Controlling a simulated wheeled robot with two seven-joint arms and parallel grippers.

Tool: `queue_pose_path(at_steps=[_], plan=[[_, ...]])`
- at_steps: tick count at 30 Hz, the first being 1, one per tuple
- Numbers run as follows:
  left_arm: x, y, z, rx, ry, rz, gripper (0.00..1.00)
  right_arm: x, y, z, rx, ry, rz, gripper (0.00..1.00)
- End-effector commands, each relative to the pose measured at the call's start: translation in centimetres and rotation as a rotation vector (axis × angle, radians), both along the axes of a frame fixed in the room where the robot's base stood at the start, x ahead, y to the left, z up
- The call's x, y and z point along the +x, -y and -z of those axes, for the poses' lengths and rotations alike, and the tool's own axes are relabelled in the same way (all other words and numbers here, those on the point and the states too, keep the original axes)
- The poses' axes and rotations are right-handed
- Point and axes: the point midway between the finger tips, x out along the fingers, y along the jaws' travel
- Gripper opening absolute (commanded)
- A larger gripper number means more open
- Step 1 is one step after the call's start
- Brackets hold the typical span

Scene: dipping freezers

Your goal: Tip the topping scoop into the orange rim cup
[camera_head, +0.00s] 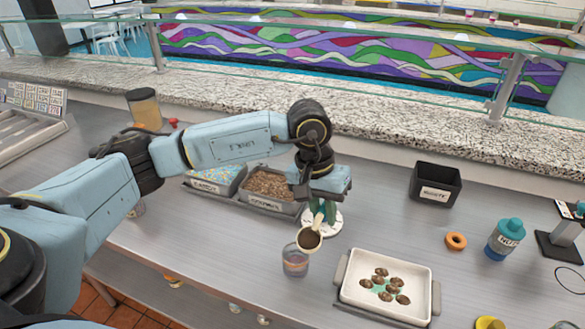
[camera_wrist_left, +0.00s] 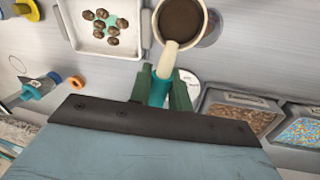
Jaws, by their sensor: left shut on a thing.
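My left gripper (camera_head: 324,208) is shut on the teal handle of the topping scoop (camera_head: 309,239). The scoop's cream bowl holds dark brown topping, which also shows in the left wrist view (camera_wrist_left: 182,18). The bowl is above and slightly right of the far rim of a clear cup (camera_head: 295,263) with purple-grey contents. The scoop covers part of the cup's rim, and I cannot clearly make out its colour. In the left wrist view the cup's edge (camera_wrist_left: 213,28) shows behind the bowl. My right gripper is not in view.
Topping bins (camera_head: 270,184) stand behind my left gripper. A white tray (camera_head: 386,288) with several brown pieces is right of the cup. A black bin (camera_head: 435,184), an orange ring (camera_head: 456,241) and a teal-capped bottle (camera_head: 505,240) are farther right. A white round base (camera_head: 333,224) lies beneath the gripper.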

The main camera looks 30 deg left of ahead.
Motion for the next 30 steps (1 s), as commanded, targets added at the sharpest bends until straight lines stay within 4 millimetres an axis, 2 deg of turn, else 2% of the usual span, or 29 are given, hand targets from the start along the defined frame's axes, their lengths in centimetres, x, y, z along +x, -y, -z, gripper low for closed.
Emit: queue_pose_path(at_steps=[1, 3, 10, 15, 24, 30], plan=[[0.6, -0.6, -1.5, -0.003, -0.003, -0.028, 0.00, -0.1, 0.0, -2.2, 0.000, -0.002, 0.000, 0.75], [1.4, -1.7, -2.2, -0.004, -0.004, -0.064, 0.00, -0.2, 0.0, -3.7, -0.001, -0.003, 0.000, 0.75], [2.9, -4.5, -3.2, 0.000, -0.009, -0.153, 0.00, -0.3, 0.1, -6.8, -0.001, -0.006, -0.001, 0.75], [3.2, -5.2, -3.0, 0.003, -0.012, -0.173, 0.00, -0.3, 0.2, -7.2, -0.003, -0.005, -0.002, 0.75], [3.3, -5.2, -2.9, 0.003, -0.011, -0.173, 0.00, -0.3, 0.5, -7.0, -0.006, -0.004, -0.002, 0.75], [3.1, -5.2, -2.7, 0.005, -0.009, -0.173, 0.00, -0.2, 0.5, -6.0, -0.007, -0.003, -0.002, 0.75]])
